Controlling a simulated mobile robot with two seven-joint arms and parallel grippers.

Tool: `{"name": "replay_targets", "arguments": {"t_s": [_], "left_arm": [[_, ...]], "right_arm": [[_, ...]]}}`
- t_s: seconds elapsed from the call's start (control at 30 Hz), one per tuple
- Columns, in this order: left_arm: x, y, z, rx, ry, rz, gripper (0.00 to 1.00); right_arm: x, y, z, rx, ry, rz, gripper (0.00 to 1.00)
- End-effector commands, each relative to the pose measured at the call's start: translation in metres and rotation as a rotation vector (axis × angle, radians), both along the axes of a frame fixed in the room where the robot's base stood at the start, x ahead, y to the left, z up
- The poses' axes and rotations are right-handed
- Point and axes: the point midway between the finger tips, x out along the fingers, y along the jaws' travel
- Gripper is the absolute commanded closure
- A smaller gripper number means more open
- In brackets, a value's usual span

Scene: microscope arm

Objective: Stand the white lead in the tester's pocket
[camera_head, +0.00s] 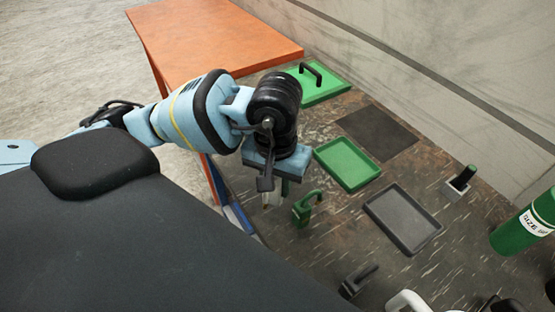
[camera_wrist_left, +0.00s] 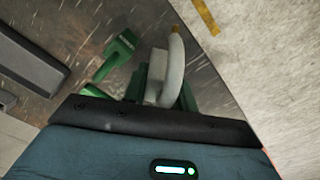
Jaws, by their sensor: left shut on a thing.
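My left gripper (camera_head: 277,190) is shut on the white lead, held above the table's near left part. In the left wrist view the white lead (camera_wrist_left: 174,68) is a pale block with a curved, hook-like cable and an orange tip, between the green fingers of the gripper (camera_wrist_left: 168,88). In the head view only a small pale bit of the lead (camera_head: 270,200) shows below the jaws. A green hooked piece (camera_head: 307,207) stands close to the right of the gripper. I cannot tell for sure which thing is the tester, and its pocket is not clearly visible.
A green tray (camera_head: 347,163), a grey tray (camera_head: 403,219) and a dark mat (camera_head: 377,133) lie on the table. A grey holder with a black piece (camera_head: 459,184) and a green bottle (camera_head: 525,226) stand right. A black piece (camera_head: 358,280) and a white curved piece (camera_head: 408,301) are near.

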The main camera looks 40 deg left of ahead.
Motion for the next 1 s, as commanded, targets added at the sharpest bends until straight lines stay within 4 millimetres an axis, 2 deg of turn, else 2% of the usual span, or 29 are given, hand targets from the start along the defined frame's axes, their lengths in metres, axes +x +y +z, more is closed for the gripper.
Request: {"name": "replay_targets", "arguments": {"t_s": [1.0], "left_arm": [[-0.037,0.032,0.008,0.001,0.01,1.918,1.0]], "right_arm": [[-0.006,0.0,-0.02,-0.003,0.025,0.006,0.64]]}}
